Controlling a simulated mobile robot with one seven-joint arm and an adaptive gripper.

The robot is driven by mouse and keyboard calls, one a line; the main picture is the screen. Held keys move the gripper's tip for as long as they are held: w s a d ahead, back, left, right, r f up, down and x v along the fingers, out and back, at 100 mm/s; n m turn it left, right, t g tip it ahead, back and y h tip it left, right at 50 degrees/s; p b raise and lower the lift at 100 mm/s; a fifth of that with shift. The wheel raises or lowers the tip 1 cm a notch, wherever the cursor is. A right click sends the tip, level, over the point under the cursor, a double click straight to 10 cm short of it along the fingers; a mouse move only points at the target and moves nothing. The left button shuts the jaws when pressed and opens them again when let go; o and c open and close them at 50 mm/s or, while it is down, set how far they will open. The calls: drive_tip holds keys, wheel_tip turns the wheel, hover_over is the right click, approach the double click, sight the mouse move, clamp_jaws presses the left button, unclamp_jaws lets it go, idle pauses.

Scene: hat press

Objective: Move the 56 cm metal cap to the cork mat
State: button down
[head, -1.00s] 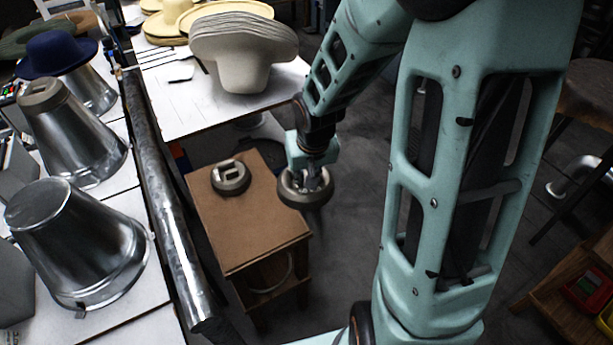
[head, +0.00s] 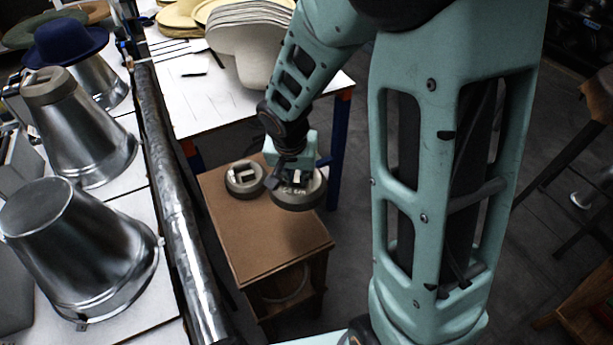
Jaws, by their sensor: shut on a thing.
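My gripper (head: 291,178) is shut on a round grey metal cap (head: 305,201). Its label is too small and partly covered to read surely. The held cap is over the far right part of the brown cork mat (head: 262,240) on a small wooden stand. I cannot tell whether it touches the mat. A second similar cap (head: 243,180) sits on the mat's far left part, close beside the held one. A third grey cap (head: 50,86) sits on top of a metal cone at the left.
Shiny metal cones (head: 78,245) stand on the white bench at left, one under a blue hat (head: 66,43). A metal pipe (head: 170,190) runs along the bench edge. A white table (head: 190,100) with stacked hats (head: 250,45) stands behind. The mat's near part is clear.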

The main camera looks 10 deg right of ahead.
sight(271, 196)
drive_tip(key=a+f+m+b, duration=0.1)
drive_tip(key=a+m+b, duration=0.1)
drive_tip(key=a+f+m+h+b, duration=0.1)
drive_tip(key=a+f+m+b, duration=0.1)
drive_tip(key=a+f+m+g+b, duration=0.1)
drive_tip(key=a+f+m+b, duration=0.1)
drive_tip(key=shift+s+a, duration=0.1)
drive_tip(key=shift+a, duration=0.15)
drive_tip(key=shift+s+a+f+m+h+b, duration=0.1)
drive_tip(key=shift+a+f+m+h+b, duration=0.1)
drive_tip(key=shift+a+m+b, duration=0.25)
drive_tip(key=shift+s+a+f+m+h+b, duration=0.1)
drive_tip(key=shift+a+f+m+h+b, duration=0.1)
drive_tip(key=shift+a+m+b, duration=0.25)
drive_tip(key=shift+f+b, duration=1.65)
drive_tip(key=shift+f, duration=1.95)
drive_tip(key=shift+f+b, duration=1)
drive_tip(key=shift+b, duration=0.15)
drive_tip(key=shift+r+b, duration=0.1)
drive_tip(key=shift+b, duration=0.25)
drive_tip(key=shift+b, duration=0.5)
